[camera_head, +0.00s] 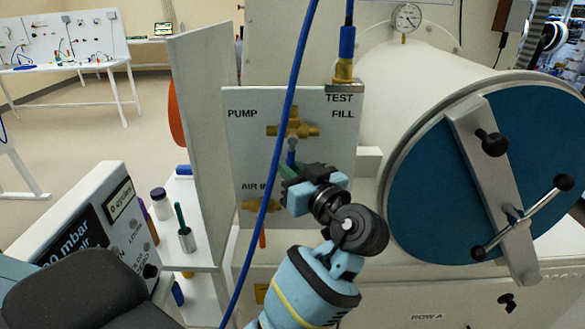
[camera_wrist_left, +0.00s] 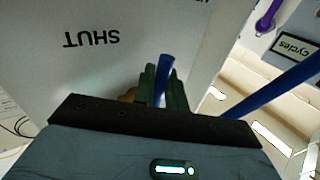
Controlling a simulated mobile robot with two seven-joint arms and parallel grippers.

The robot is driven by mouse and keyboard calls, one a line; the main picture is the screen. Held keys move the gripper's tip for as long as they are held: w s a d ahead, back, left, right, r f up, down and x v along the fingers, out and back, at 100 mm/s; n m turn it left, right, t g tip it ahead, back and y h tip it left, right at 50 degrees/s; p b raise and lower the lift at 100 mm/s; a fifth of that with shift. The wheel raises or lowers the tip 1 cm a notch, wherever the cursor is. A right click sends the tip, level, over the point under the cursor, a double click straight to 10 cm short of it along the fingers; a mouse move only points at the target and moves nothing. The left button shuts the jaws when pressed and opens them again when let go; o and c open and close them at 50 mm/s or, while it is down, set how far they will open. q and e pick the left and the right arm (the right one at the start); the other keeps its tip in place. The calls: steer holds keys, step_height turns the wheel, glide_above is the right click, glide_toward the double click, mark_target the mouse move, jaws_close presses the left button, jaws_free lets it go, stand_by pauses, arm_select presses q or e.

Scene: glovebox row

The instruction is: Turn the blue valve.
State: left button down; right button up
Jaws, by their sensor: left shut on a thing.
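The word SHUT shows on the panel in the wrist view. My right gripper is not in view.
A blue hose (camera_head: 278,140) crosses in front of the panel, left of my gripper. Brass fittings (camera_head: 293,124) sit above the lever. A large round blue door (camera_head: 420,165) with a bar handle is at the right. Bottles and a cup (camera_head: 186,238) stand at left.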

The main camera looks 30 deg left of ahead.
arm_select(q)
steer(key=shift+s+a+r+m+t+y, duration=0.3)
steer(key=shift+a+m+t, duration=0.2)
steer(key=shift+m, duration=0.55)
steer(key=shift+s+a+r+m+t+y, duration=0.1)
steer(key=shift+s+a+m+t+y, duration=0.2)
steer(key=shift+m+t, duration=0.5)
steer(key=shift+s+a+r+m+t+y, duration=0.25)
steer(key=shift+a+m+y, duration=0.2)
steer(key=shift+m, duration=0.8)
steer(key=shift+a, duration=0.1)
steer(key=c, duration=1.5)
jaws_free()
steer(key=shift+w, duration=0.1)
steer(key=shift+f, duration=0.15)
